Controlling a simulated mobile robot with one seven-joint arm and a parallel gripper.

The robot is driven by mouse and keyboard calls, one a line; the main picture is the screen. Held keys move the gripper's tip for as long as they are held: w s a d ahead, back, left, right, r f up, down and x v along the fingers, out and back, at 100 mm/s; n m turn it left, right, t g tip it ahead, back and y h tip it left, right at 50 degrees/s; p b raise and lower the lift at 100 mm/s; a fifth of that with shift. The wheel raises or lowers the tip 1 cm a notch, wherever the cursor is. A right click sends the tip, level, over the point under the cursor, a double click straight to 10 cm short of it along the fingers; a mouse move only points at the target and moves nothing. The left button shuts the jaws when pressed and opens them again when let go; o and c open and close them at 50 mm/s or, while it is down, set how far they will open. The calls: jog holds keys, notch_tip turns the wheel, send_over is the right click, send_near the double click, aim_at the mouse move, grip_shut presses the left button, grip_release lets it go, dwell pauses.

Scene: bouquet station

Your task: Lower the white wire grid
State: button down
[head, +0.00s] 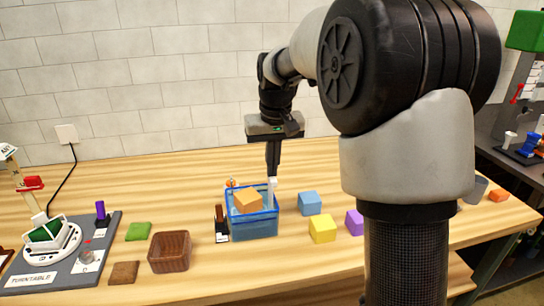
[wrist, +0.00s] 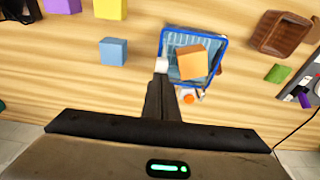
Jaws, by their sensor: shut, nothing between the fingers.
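A blue-rimmed, see-through tub (head: 262,229) stands on the wooden table; it also shows in the wrist view (wrist: 222,42). An orange block (head: 247,200) sits tilted in its top; it shows in the wrist view too (wrist: 194,63). The white wire grid is hard to make out; the block and tub wall hide most of it. A small white piece (head: 272,187) stands at the tub's rim, also in the wrist view (wrist: 161,66). My gripper (head: 273,174) is shut and empty, pointing down, its tips at or just above this white piece; I cannot tell if they touch.
Blue (head: 310,203), yellow (head: 322,229) and purple (head: 354,222) blocks stand right of the tub. A dark labelled piece (head: 221,222) and an orange-white item (head: 231,183) are close to it. A brown basket (head: 169,252) and turntable board (head: 62,262) lie left.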

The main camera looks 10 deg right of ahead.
jog(key=shift+f, duration=0.1)
jog(key=shift+f+b, duration=0.45)
jog(key=shift+f, duration=0.15)
jog(key=shift+r+p, duration=2.25)
jog(key=shift+r, duration=0.35)
